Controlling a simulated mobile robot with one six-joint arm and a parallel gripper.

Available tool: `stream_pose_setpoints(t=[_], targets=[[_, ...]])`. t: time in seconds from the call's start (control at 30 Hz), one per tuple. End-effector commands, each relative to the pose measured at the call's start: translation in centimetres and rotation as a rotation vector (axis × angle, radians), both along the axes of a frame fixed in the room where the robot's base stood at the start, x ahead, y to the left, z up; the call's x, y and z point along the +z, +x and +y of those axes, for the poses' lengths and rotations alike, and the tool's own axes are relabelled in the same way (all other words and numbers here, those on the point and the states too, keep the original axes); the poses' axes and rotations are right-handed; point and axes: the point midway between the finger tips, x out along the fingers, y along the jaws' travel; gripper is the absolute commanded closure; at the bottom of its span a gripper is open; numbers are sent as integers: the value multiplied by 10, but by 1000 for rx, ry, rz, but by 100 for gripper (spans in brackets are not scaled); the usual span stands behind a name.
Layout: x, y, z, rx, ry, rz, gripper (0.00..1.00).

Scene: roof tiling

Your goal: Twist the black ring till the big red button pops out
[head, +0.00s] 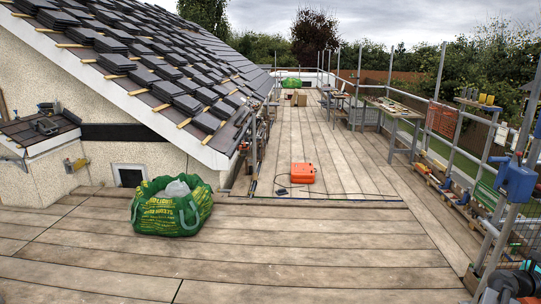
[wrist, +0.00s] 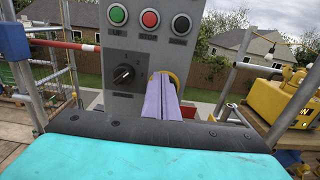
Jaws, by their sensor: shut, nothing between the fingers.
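A grey control panel (wrist: 150,50) stands upright in the wrist view. A yellow round piece (wrist: 177,76) shows at the panel's right, mostly covered by my gripper. My gripper (wrist: 161,78) has its pale purple fingers shut together, with nothing seen between them, in front of this yellow piece. I cannot make out the black ring or the big red button; they may be behind the fingers. Whether the fingers touch the panel cannot be told.
In the wrist view, a yellow machine (wrist: 280,103) stands at the right, and scaffold poles flank the panel. In the head view, a green bag (head: 170,208) and an orange case (head: 303,173) are on the boards. A blue box (head: 516,182) hangs on the right railing.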

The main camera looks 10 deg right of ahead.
Motion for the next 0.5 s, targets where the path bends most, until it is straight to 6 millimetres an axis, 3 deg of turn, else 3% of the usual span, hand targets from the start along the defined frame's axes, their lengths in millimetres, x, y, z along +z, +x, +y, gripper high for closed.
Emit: stream_pose_setpoints(t=[0.5], targets=[[0,-10,-44,1,0,0,100]])
